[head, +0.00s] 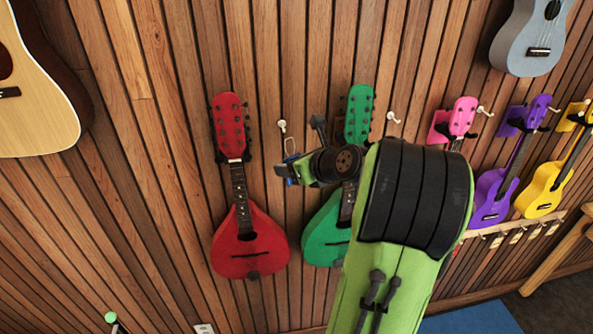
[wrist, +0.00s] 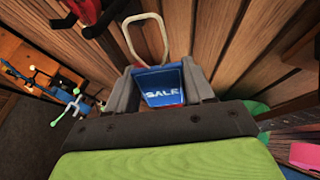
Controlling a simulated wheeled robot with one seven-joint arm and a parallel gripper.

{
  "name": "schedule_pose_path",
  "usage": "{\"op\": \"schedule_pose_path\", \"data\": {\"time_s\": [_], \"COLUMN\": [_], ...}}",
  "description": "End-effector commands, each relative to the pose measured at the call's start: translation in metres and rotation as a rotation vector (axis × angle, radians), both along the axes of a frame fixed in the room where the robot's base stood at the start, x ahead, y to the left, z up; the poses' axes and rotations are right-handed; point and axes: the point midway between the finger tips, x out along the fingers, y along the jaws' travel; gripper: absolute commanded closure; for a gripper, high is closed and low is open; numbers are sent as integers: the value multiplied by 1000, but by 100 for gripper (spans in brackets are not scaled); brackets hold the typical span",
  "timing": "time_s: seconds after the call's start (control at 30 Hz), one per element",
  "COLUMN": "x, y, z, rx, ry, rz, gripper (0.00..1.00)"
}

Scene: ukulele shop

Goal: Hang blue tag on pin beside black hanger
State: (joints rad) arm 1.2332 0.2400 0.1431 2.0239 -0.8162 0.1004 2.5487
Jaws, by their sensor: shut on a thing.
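My gripper (head: 296,171) is shut on the blue tag (head: 291,181), in front of the wall between the red and green mandolins. In the wrist view the tag (wrist: 163,88) reads "SALE" and sits between both fingers (wrist: 160,78). Its pale wire loop (wrist: 147,38) stands up beyond the fingertips. A white pin (head: 283,126) sticks out of the wall just above the gripper, and the loop appears below it; I cannot tell the depth gap. Another white pin (head: 393,117) is right of the green mandolin. A black hanger (head: 221,157) shows at the red mandolin's neck. My arm hides part of the green mandolin.
The red mandolin (head: 249,242) hangs left of the gripper, the green mandolin (head: 325,232) close on its right. Pink, purple (head: 493,196) and yellow (head: 543,190) ukuleles hang further right, above a rail (head: 515,225) with small tags.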

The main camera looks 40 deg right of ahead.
Motion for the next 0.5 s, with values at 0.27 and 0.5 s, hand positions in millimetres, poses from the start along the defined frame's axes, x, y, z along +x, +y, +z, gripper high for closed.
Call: {"op": "schedule_pose_path", "data": {"time_s": [0.27, 0.5], "x": [17, 30], "y": [-11, -20], "z": [-2, -3], "rx": [0, -1], "ry": [-1, -2], "rz": [2, 2], "gripper": [76, 76]}}
